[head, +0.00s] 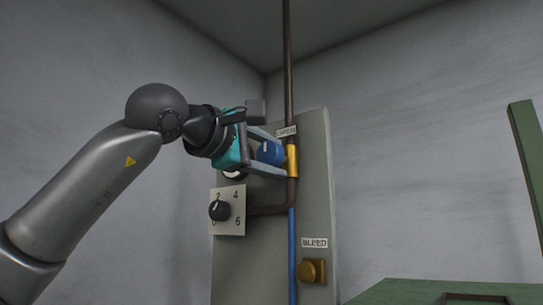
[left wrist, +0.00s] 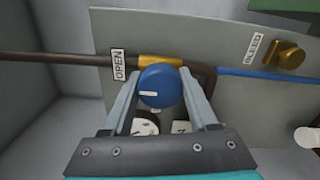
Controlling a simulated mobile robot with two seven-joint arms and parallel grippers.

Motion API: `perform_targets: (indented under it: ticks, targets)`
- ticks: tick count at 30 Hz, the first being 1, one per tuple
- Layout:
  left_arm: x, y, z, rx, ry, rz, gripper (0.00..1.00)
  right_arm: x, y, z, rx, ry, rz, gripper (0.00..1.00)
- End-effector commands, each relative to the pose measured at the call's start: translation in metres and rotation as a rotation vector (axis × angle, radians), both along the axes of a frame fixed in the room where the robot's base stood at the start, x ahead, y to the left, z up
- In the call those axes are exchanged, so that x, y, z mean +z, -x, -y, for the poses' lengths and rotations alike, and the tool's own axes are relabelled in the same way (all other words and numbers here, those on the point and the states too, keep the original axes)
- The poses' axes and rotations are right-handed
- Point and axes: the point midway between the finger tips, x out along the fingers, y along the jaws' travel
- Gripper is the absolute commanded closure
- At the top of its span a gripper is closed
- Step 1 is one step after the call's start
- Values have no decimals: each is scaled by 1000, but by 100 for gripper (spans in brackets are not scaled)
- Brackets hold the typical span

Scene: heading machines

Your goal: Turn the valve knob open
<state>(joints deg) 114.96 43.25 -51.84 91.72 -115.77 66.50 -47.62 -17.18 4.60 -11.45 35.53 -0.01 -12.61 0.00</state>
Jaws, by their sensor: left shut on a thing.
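The valve knob (head: 270,152) is a blue round knob on a brass valve body (head: 292,161), set in a dark pipe on a grey panel. In the left wrist view the blue knob (left wrist: 158,86) has a short white mark on its face. My left gripper (head: 268,154) is shut on the knob, with one finger on each side of it. In the left wrist view its fingers (left wrist: 160,90) flank the knob. An OPEN label (head: 287,131) is beside the pipe above the valve. My right gripper is not in view.
Below the valve is a numbered dial plate with a black knob (head: 219,210). A brass knob (head: 312,271) sits under a BLEED label (head: 314,243). A blue pipe (head: 292,255) runs down the panel. A green structure (head: 450,290) stands at lower right.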

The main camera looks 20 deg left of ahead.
Motion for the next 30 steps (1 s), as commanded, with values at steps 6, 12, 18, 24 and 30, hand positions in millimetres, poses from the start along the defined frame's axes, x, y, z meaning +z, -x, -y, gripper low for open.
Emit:
perform_targets:
  ticks: [6, 12, 18, 24, 30]
  targets:
    - [0, 0, 0, 0, -1, 1, 18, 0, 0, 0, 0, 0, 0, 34]
    - [0, 0, 0, 0, 0, 0, 12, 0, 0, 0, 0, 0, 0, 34]
    - [0, 4, -2, 1, 0, 1, 12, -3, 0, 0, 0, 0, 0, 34]
    - [-2, 35, -13, 2, 1, 6, 12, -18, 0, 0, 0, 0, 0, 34]
    - [-2, 82, -30, 2, 1, 5, 12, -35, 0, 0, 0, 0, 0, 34]
